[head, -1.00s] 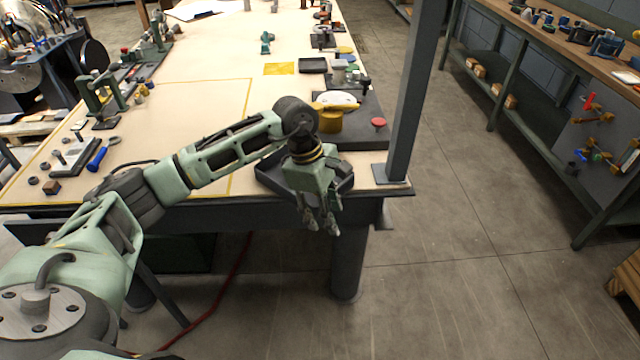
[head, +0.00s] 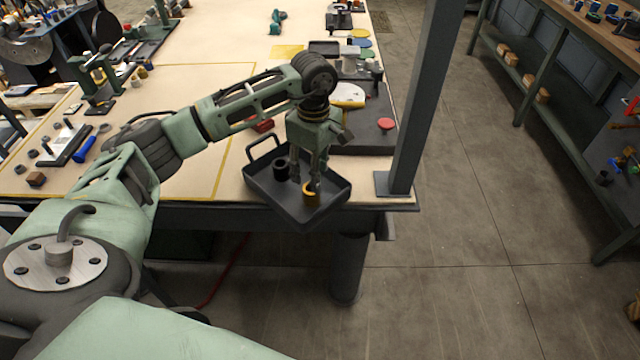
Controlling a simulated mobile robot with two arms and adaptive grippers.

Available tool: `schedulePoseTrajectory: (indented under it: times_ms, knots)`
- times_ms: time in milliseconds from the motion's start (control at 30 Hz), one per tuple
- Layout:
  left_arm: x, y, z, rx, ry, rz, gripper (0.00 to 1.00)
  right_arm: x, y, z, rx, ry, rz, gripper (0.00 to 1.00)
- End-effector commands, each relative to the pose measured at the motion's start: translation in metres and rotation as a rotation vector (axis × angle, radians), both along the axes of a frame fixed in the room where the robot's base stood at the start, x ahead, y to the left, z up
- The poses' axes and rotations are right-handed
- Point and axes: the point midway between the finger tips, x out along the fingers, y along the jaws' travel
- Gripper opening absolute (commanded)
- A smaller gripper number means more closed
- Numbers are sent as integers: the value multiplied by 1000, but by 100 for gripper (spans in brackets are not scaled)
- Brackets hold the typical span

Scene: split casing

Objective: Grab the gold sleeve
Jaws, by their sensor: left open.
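The gold sleeve (head: 311,196) is a short gold ring near the front right corner inside a dark tray (head: 268,205). My left gripper (head: 304,184) points down into the tray, open. One fingertip is at the gold sleeve and overlaps it in the picture; the other is to its left. I cannot tell whether they touch it. A black ring-shaped part (head: 281,172) is in the tray, left of the fingers. My right gripper is not in view.
The tray is at the front edge of the light workbench (head: 200,170). A grey post (head: 415,110) rises right of it. A red knob (head: 386,123) sits on a dark mat behind.

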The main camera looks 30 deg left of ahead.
Motion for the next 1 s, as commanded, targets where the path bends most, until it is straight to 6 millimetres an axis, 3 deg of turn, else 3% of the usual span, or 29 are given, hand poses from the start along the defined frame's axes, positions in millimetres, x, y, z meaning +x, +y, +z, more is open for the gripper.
schedulePoseTrajectory:
  times_ms: [400,567,800,1000]
  knots:
    - [-1,1,-54,0,5,1,45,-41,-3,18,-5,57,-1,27]
    - [-1,1,-69,0,2,-1,45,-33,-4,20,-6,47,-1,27]
    - [0,1,-71,0,0,-1,44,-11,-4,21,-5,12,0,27]
    - [0,1,-71,0,0,0,27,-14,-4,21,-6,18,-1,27]
